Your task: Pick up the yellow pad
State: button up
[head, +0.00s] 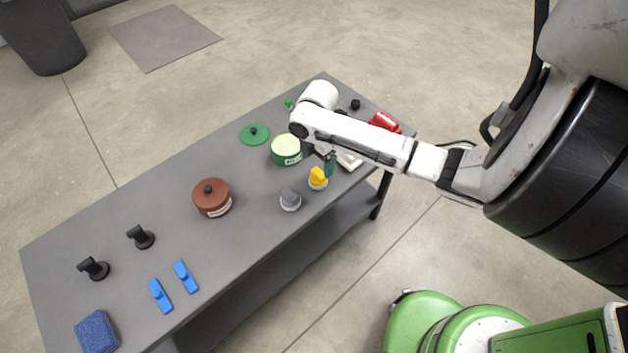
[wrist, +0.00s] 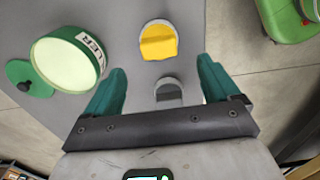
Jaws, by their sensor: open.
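The yellow pad (head: 318,176) sits on a pale round base near the front edge of the grey table. In the wrist view, the yellow pad (wrist: 158,45) shows beyond the fingertips, roughly centred between them sideways. My gripper (head: 329,164) is open and empty above the table, close to the yellow pad in the head view. In the wrist view, both teal fingers of my gripper (wrist: 162,68) are spread apart. Nothing is held, and I cannot tell the exact height above the pad.
A similar grey piece (head: 290,198) stands beside the yellow pad. A pale-topped green pot (head: 286,152) and green lid (head: 254,133) are behind. A brown lidded pot (head: 211,199), two black pieces, two blue pieces and a blue sponge (head: 97,332) lie further left. A red object (head: 385,122) is right.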

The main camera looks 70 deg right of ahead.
aim_at(319, 172)
jog(key=shift+s+d+f, duration=0.1)
jog(key=shift+d+f, duration=0.05)
jog(key=shift+f, duration=1.6)
jog(key=shift+d+f, duration=0.15)
jog(key=shift+f, duration=1.6)
jog(key=c, duration=1.2)
